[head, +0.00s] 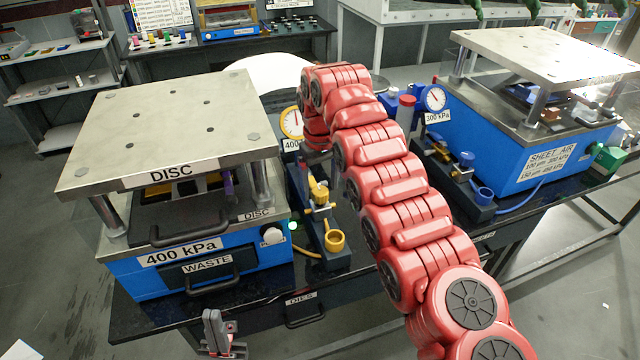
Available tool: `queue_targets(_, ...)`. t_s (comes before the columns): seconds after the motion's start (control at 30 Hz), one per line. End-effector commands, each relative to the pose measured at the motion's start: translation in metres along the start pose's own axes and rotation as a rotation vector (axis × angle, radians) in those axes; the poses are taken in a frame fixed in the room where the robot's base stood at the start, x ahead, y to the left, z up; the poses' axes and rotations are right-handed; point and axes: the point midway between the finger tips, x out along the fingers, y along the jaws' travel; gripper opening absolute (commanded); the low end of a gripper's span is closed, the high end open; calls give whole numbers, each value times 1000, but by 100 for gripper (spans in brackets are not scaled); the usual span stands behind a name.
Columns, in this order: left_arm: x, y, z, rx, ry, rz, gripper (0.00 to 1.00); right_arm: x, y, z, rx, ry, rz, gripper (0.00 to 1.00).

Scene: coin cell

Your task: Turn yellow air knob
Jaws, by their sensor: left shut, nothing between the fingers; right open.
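A black air unit stands beside the left press. It carries a yellow-rimmed gauge (291,122) whose label is partly covered, a yellow knob-like fitting (319,193) with metal parts, and a yellow ring-shaped part (335,240) at its front end. My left gripper (212,328) is at the bottom edge, shut and empty, well below and left of the yellow parts. My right arm reaches up from the lower right, and its far end bends down behind and above the yellow fitting. My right gripper cannot be made out there. Contact with the fitting cannot be seen.
The blue left press (120,275) has a steel plate (170,125) marked DISC. A second blue press (550,180) stands at right, with a blue-rimmed gauge (433,98) and a blue valve unit. The black bench front (250,325) is fairly clear.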

Motion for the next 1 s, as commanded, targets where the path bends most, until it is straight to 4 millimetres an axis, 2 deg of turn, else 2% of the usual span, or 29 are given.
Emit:
queue_targets(0.13, 4, 0, -1, 0, 0, 0, 0, -15, -1, 0, 0, -1, 2, 82)
queue_targets(0.23, 9, 0, -2, 0, 0, 0, 0, -34, -3, 0, -3, 1, -2, 82)
queue_targets(0.3, 34, -2, -6, 0, 0, 0, 0, -58, -2, 0, -1, 0, -2, 82)
queue_targets(0.7, 113, -6, -19, 0, 0, 0, 0, -139, 0, 0, 0, 1, 0, 82)
queue_targets(0.83, 132, -6, -22, 0, 0, 0, 0, -158, 0, -1, 0, 4, 1, 82)
queue_targets(1.0, 145, -7, -24, 0, 0, 0, 0, -170, 0, 1, 0, -1, -1, 82)
